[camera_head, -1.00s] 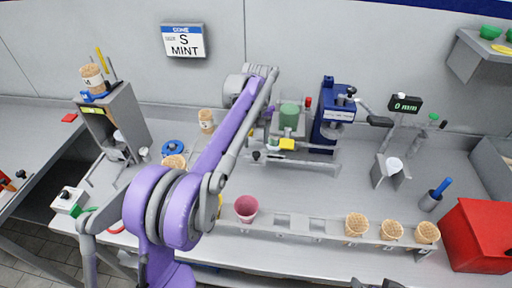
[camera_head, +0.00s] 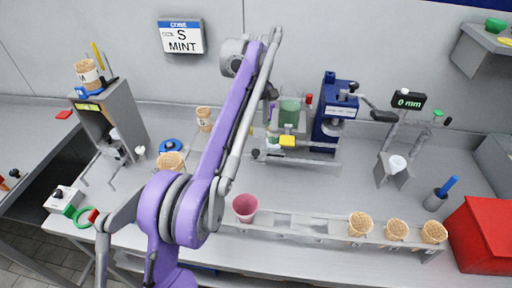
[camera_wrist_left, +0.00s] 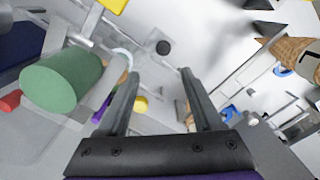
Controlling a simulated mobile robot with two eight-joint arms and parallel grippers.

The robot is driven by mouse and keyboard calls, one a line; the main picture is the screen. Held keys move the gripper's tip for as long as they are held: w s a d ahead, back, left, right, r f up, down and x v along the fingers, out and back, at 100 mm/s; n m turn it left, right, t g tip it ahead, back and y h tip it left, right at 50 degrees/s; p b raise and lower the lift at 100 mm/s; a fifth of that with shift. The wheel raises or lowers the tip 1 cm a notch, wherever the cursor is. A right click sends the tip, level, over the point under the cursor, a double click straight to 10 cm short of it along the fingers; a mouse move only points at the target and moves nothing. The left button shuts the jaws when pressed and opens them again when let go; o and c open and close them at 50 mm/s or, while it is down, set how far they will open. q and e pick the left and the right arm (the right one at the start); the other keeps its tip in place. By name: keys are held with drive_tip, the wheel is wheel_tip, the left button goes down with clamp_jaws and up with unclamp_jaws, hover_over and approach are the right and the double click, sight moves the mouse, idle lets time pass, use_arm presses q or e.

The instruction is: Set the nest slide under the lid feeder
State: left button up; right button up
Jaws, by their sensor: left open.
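The lid feeder (camera_head: 289,112) stands near the wall, left of the blue press, and holds a green cylinder. The green cylinder also shows large at the left of the left wrist view (camera_wrist_left: 62,84). A yellow block (camera_head: 287,141) and a black knob (camera_head: 255,154) sit at its foot; I take them for parts of the nest slide, but cannot tell its exact position. The knob shows beyond the fingers in the wrist view (camera_wrist_left: 163,47). My left gripper (camera_wrist_left: 158,85) is open and empty beside the feeder, its fingers pointing toward the knob. My right gripper is out of view.
A blue press (camera_head: 334,118) stands right of the feeder. A front rack (camera_head: 290,226) carries a pink cup (camera_head: 245,207) and several waffle cones. A cone (camera_head: 204,119) stands left of my arm. A red box (camera_head: 480,238) is at the right.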

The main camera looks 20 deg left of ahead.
sight(256, 151)
use_arm(q)
drive_tip(key=f+n+b, duration=0.1)
drive_tip(key=f+b, duration=0.1)
drive_tip(key=f, duration=0.1)
drive_tip(key=f+n+b, duration=0.2)
drive_tip(key=f+b, duration=0.1)
drive_tip(key=f, duration=0.1)
drive_tip(key=s+f+n+b, duration=0.1)
drive_tip(key=f+n+b, duration=0.1)
drive_tip(key=f, duration=0.1)
drive_tip(key=shift+s+f, duration=0.1)
drive_tip(key=shift+f, duration=0.3)
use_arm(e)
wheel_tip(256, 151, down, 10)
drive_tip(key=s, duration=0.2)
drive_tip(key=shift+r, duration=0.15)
use_arm(q)
drive_tip(key=shift+c, duration=0.4)
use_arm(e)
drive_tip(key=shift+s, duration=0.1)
use_arm(q)
clamp_jaws()
